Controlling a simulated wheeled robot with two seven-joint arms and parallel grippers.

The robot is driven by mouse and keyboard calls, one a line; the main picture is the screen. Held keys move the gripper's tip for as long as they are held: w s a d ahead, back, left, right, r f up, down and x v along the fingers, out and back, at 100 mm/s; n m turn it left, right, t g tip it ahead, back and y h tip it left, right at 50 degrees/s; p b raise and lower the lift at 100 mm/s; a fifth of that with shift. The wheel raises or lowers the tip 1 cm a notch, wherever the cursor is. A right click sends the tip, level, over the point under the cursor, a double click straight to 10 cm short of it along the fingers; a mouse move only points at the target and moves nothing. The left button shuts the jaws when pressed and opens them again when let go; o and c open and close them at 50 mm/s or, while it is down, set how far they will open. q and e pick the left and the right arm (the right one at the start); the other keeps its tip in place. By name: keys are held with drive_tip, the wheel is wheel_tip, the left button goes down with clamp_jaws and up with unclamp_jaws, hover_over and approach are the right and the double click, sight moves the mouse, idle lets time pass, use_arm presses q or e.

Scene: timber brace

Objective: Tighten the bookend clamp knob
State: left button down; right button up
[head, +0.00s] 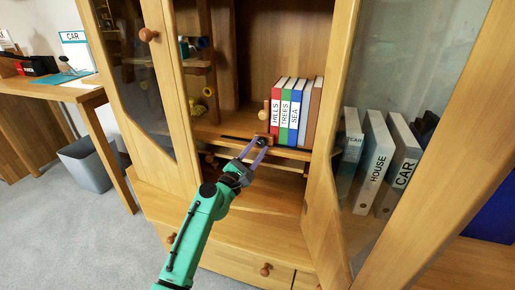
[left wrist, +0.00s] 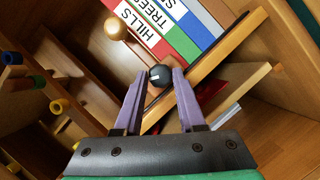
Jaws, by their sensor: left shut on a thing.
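The black clamp knob (left wrist: 160,75) has a pale mark on its face and sits at the shelf's front edge, below the wooden bookend (left wrist: 114,28) with its round wooden end. My left gripper (head: 260,146) reaches up to the shelf from below. In the left wrist view its two purple fingers (left wrist: 159,84) are on either side of the knob, shut on it. In the head view the knob (head: 262,141) is small and partly covered by the fingers. The books HILLS, TREES and SEA (head: 285,110) stand upright to the right of the bookend. My right gripper is not in view.
The cabinet's glazed left door (head: 150,90) and right door (head: 345,150) stand open on both sides of my arm. Large binders (head: 375,160) show behind the right glass. A desk (head: 60,92) and grey bin (head: 88,165) are at the left.

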use_arm(q)
drive_tip(key=c, duration=0.5)
unclamp_jaws()
drive_tip(key=v, duration=1.4)
drive_tip(key=shift+s+a+p, duration=0.15)
drive_tip(key=shift+s+p, duration=0.05)
drive_tip(key=shift+p, duration=0.15)
drive_tip(key=shift+f, duration=0.15)
